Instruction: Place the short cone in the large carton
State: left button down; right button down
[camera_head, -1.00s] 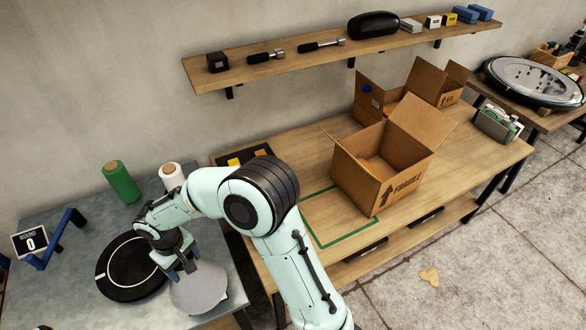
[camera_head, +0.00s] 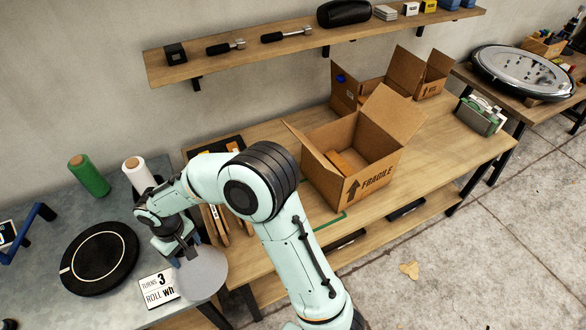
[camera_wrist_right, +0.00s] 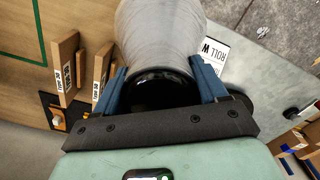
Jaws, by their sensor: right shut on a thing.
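My right gripper (camera_head: 182,252) hangs over the right part of the grey table. It is shut on a pale grey, smooth cone-like piece (camera_head: 204,272), which also shows between the blue fingers (camera_wrist_right: 165,92) in the right wrist view, with a dark end at the gripper. The large carton (camera_head: 372,183), marked FRAGILE, stands open on the wooden bench to the right, flaps up, with a brown piece inside. A green cone (camera_head: 89,175) and a white cone (camera_head: 138,174) stand at the back of the grey table. My left gripper is not in view.
A black round disc (camera_head: 99,258) lies on the grey table beside a TURNS 3 sign (camera_head: 158,287). Labelled brown boards (camera_wrist_right: 65,65) stand near my right gripper. A smaller open carton (camera_head: 345,90) is behind the large one. A wall shelf (camera_head: 300,47) runs above the bench.

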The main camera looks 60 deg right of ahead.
aim_at(350, 173)
jog(key=k+l, duration=0.3)
jog(key=l, duration=0.2)
jog(key=k+l, duration=0.3)
jog(key=l, duration=0.15)
jog(key=k+l, duration=0.35)
jog(key=l, duration=0.15)
jog(key=k+l, duration=0.3)
jog(key=l, duration=0.2)
jog(key=k+l, duration=0.3)
jog(key=l, duration=0.2)
